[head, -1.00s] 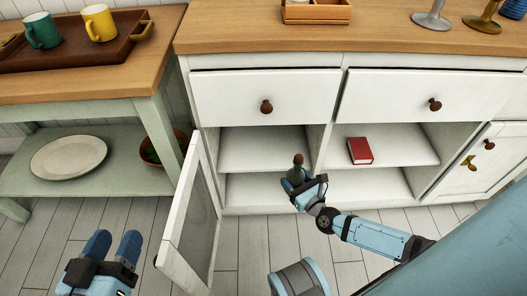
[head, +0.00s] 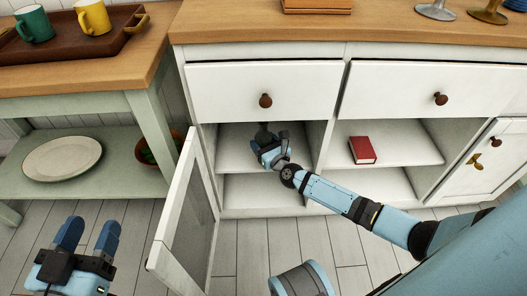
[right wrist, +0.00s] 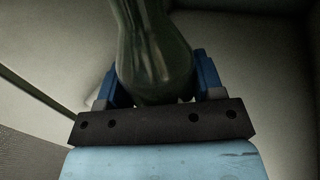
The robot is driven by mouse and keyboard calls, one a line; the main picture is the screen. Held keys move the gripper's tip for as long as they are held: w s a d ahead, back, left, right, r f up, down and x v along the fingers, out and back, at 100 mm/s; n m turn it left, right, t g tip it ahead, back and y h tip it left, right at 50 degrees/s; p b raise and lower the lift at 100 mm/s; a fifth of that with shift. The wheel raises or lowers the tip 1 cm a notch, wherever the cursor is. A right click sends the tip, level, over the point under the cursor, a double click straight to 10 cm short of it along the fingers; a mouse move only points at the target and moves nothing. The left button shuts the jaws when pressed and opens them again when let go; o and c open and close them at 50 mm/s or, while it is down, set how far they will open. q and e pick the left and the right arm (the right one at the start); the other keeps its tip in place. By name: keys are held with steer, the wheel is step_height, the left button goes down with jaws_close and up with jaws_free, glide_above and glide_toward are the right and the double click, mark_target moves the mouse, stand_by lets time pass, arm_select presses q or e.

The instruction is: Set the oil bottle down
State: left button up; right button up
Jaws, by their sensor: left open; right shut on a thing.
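The oil bottle is dark green glass and fills the upper middle of the right wrist view (right wrist: 155,55). My right gripper (head: 268,143) is shut on it, with one blue finger on each side. In the head view the gripper reaches into the left upper compartment of the white cabinet, above its middle shelf (head: 231,158), and hides most of the bottle. I cannot tell whether the bottle's base touches the shelf. My left gripper (head: 88,236) is open and empty, low at the left over the floor.
An open cabinet door (head: 186,205) stands out to the left of the compartment. A red book (head: 362,150) lies in the compartment to the right. A plate (head: 63,158) and a bowl (head: 148,150) are on the side table's lower shelf.

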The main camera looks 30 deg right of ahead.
steer(key=shift+f, duration=0.45)
step_height(320, 180, down, 2)
steer(key=shift+f+b, duration=0.25)
steer(key=shift+b, duration=0.9)
steer(key=o, duration=1.2)
steer(key=shift+f, duration=0.15)
arm_select(q)
steer(key=shift+w+a+r+m+t, duration=0.15)
steer(key=shift+w+a+m+t, duration=0.25)
steer(key=shift+m, duration=0.3)
steer(key=shift+d, duration=0.1)
